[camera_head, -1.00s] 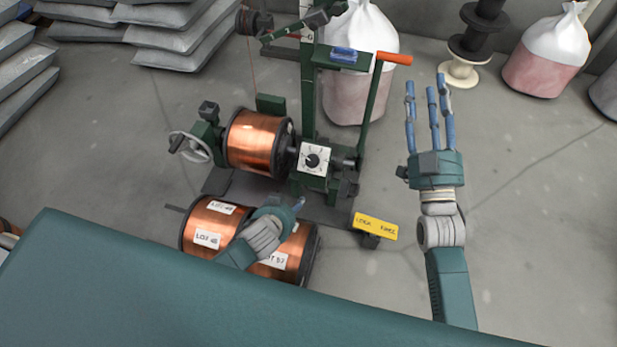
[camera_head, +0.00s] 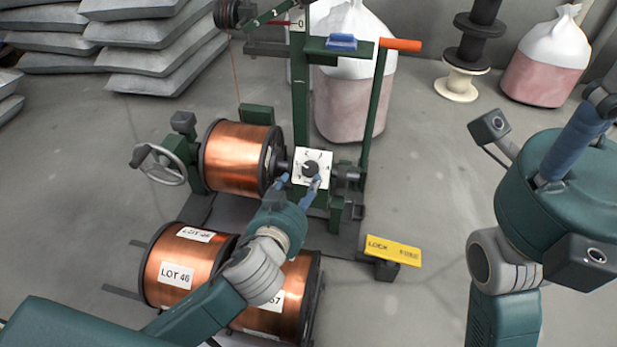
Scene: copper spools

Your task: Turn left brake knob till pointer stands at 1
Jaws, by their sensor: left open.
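The brake knob (camera_head: 310,169) is a black knob on a white square dial plate (camera_head: 325,156) on the front of the green winding stand. The dial marks and the pointer are too small to read surely. I see only this one knob. My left gripper (camera_head: 299,183) is open just in front of and below the knob, its blue fingertips at the plate's lower edge, one left and one right. I cannot tell whether they touch the knob. My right gripper (camera_head: 548,185) is large and near the camera at the right, partly cut off, away from the stand.
A copper spool (camera_head: 232,155) is mounted left of the dial, with a handwheel (camera_head: 160,164) beyond it. Copper spools with lot labels (camera_head: 172,262) lie in front, beneath my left arm. A yellow tag (camera_head: 393,250) stands right of the base. Open floor lies to the right.

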